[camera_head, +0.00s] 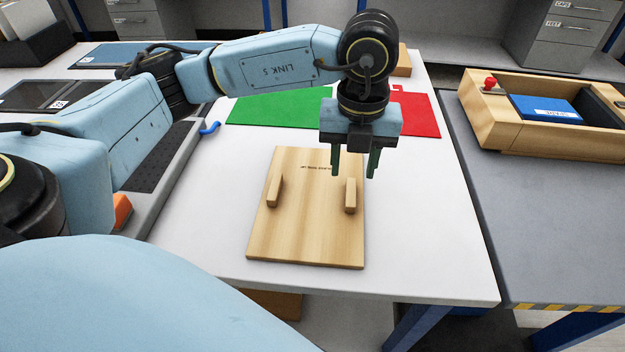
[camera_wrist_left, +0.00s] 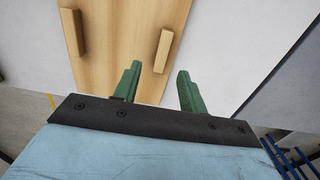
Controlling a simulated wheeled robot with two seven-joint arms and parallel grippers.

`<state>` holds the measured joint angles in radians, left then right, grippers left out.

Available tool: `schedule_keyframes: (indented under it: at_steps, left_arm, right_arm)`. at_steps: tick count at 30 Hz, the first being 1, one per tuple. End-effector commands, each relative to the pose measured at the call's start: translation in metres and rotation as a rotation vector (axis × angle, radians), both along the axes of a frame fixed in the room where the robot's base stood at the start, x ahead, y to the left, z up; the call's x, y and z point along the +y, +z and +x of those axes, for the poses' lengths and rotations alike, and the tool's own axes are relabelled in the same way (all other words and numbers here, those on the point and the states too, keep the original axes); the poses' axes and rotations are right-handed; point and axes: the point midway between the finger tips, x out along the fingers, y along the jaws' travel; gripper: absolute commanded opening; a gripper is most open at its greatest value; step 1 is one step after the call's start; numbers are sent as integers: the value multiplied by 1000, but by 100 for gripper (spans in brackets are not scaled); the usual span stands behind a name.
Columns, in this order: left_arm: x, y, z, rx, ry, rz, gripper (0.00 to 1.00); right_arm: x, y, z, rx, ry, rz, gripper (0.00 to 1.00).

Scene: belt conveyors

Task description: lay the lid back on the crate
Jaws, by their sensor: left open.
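The lid (camera_head: 305,235) is a flat light-wood board with two upright wooden grips, lying on the white table. It fills much of the left wrist view (camera_wrist_left: 115,25). My left gripper (camera_head: 354,175) is open and empty, pointing down near the lid's far right corner, close to its right grip (camera_head: 350,195). In the left wrist view the right grip (camera_wrist_left: 163,50) shows just beyond the gap between the fingertips; I cannot tell the height between them. The open wooden crate (camera_head: 550,143) stands on the grey surface at the right. My right gripper is out of view.
Inside the crate are a blue box (camera_head: 545,108) and a red-knobbed item (camera_head: 490,84). A green mat (camera_head: 275,107) and a red mat (camera_head: 425,115) lie behind the lid. A gap separates the white table from the grey surface. The table right of the lid is clear.

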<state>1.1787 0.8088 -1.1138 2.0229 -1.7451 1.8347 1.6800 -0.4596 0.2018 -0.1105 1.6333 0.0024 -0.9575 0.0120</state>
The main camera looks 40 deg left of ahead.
Motion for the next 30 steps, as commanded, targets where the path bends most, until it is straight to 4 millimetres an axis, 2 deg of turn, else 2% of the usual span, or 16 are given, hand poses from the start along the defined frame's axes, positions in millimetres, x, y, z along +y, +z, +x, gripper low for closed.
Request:
schedule_keyframes:
  at_steps: [8,16,26,30]
  left_arm:
    - [0,-22,1,1,1,-1,42]
    - [0,-58,5,1,0,-1,42]
    - [0,-64,5,-1,0,-2,42]
    - [0,-64,5,-1,0,-2,25]
  right_arm:
    - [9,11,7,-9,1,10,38]
    - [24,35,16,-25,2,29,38]
    - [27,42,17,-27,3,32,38]
    - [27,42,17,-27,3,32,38]
